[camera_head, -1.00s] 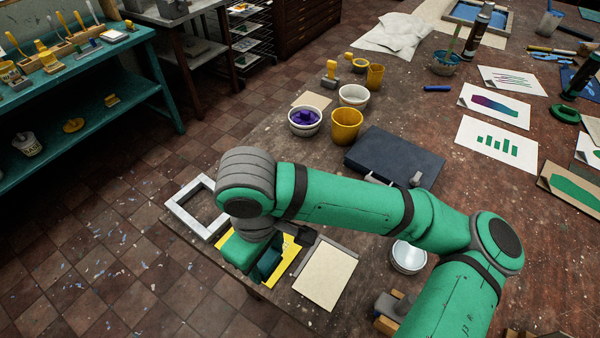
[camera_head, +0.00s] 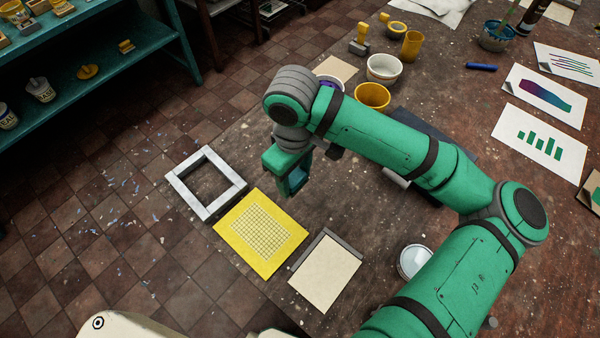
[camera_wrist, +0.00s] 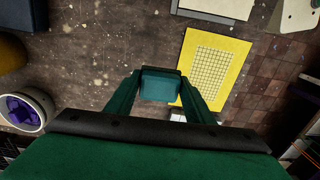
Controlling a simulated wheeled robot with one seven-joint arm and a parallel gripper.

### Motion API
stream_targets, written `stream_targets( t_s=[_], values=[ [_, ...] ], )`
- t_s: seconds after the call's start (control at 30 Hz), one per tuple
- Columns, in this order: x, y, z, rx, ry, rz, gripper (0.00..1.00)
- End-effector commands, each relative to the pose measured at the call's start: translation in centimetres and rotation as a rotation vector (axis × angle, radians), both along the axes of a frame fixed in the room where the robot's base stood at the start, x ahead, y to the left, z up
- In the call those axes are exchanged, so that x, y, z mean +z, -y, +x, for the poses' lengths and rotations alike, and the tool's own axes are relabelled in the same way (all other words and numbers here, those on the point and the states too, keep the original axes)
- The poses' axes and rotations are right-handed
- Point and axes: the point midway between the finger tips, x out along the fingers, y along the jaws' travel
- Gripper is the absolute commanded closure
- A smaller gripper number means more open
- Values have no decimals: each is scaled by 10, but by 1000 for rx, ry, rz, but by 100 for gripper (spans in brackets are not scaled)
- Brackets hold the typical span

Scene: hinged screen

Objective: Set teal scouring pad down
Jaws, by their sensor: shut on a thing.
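The teal scouring pad (camera_wrist: 160,85) is a small block between the fingertips of my gripper (camera_wrist: 158,88) in the wrist view. My gripper is shut on it and holds it over the brown table. In the head view my gripper (camera_head: 292,185) is behind the yellow mat's far edge, and the pad cannot be made out clearly against the green fingers. The yellow mat (camera_head: 232,222) with a printed grid lies flat on the table and is bare; it also shows right of the pad in the wrist view (camera_wrist: 189,60).
A grey square frame (camera_head: 180,187) lies left of the mat. A cream board with a grey edge (camera_head: 325,279) lies to its right. A white bowl (camera_head: 383,67), a yellow cup (camera_head: 372,95) and a purple-filled bowl (camera_wrist: 22,110) stand near my arm. A white round tin (camera_head: 414,262) is right.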

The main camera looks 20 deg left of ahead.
Motion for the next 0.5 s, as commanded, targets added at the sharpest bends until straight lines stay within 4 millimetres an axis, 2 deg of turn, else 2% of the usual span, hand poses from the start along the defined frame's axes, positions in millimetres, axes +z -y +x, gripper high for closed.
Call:
stream_targets(
  t_s=[0.07,0.2,0.33,0.5],
  values=[
    [-7,-1,18,-3,1,-1,73],
    [-32,-5,35,2,0,-1,73],
    [-48,-8,48,6,1,0,73],
    [-56,-9,55,7,1,1,73]
  ],
)
